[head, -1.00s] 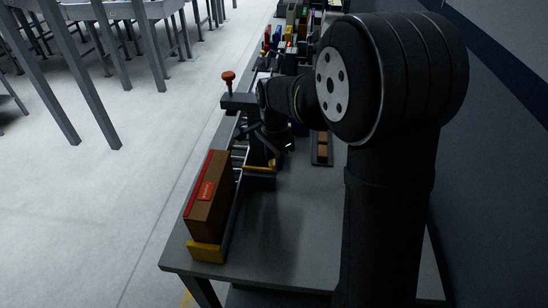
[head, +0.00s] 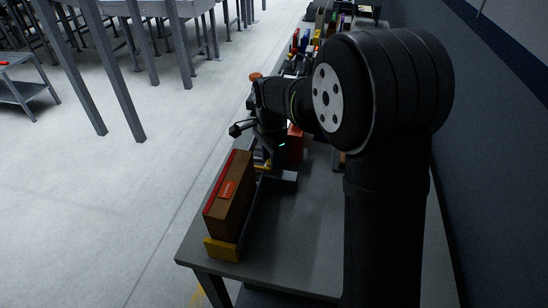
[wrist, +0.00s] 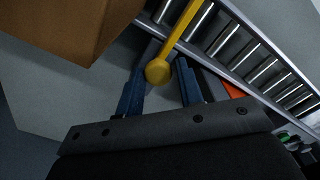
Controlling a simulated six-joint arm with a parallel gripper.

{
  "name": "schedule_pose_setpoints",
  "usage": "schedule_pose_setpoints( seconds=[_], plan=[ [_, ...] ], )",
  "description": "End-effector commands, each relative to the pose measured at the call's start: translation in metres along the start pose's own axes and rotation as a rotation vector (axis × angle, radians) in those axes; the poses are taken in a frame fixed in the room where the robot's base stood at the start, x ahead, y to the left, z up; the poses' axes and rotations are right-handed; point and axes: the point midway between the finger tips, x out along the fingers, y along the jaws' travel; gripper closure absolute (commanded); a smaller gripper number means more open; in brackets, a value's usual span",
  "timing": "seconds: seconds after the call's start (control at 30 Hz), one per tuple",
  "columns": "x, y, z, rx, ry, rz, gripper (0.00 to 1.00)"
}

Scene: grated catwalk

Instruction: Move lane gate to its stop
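The lane gate shows in the wrist view as a yellow bar (wrist: 184,30) with a round yellow knob (wrist: 158,72) at its near end. My gripper (wrist: 160,84) has two blue fingers standing apart, one on each side of the knob. I see no clear contact with it. In the head view my gripper (head: 268,150) is low over the lane beyond the brown box, and my wrist hides most of the gate there.
A brown box (head: 229,200) with a red strip stands at the lane's near end, behind a yellow block (head: 221,249). It is close to my gripper in the wrist view (wrist: 62,28). A red-orange object (head: 295,145) is right of my wrist. The near tabletop (head: 290,230) is clear.

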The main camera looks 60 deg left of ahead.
Motion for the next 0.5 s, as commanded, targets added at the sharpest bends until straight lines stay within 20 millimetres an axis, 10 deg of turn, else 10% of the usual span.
schedule_pose_setpoints(
  seconds=[0.5],
  plan=[
    [-0.012, 0.0, 0.0, -0.002, 0.001, -0.001, 0.5]
  ],
)
